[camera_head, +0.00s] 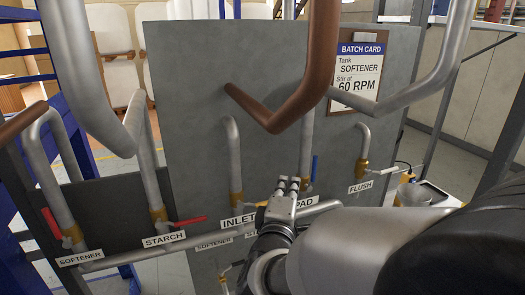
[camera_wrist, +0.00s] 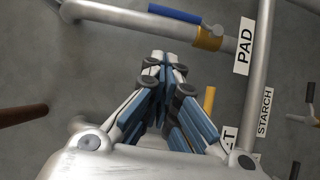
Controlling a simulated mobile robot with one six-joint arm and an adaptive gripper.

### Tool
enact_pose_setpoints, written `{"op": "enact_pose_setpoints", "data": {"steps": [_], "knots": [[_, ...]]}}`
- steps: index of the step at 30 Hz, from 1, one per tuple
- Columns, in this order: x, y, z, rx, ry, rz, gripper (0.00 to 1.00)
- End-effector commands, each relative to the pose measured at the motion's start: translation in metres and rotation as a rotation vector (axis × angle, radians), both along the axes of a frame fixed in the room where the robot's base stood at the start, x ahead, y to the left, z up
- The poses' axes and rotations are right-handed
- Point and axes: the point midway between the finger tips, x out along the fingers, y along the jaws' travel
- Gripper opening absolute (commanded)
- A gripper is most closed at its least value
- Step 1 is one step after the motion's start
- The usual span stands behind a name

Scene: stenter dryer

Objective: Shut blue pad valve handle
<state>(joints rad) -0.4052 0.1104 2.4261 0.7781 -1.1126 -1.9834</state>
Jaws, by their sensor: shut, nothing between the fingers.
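The blue pad valve handle (camera_head: 315,168) stands upright beside its pipe, just right of my gripper in the head view. In the wrist view the blue handle (camera_wrist: 174,13) lies near the top, roughly along the pipe and in line with it. Its brass valve body (camera_wrist: 209,38) sits by the PAD label (camera_wrist: 244,45). My gripper (camera_head: 288,183) is shut and empty. Its fingertips (camera_wrist: 165,58) are just below the handle in the wrist view and appear apart from it. In the head view my gripper and arm partly hide the pad valve and label.
Red handles of the starch valve (camera_head: 190,221) and softener valve (camera_head: 51,222) are at left. The flush valve (camera_head: 361,170) is at right. A brown pipe (camera_head: 280,108) and grey pipes cross above my gripper. A grey panel (camera_head: 190,90) stands behind.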

Motion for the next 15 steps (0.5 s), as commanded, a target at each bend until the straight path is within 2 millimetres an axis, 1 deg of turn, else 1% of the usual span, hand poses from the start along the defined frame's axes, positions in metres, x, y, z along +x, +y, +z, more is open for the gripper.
{"op": "enact_pose_setpoints", "data": {"steps": [1,5,9,15], "knots": [[0.012,-0.005,-0.001,0.0,0.0,-0.006,0.0],[0.037,-0.012,0.0,0.001,0.0,-0.004,0.0],[0.046,-0.032,0.0,0.001,0.0,-0.005,0.0],[0.054,-0.044,0.0,0.002,-0.002,0.0,0.0]]}}
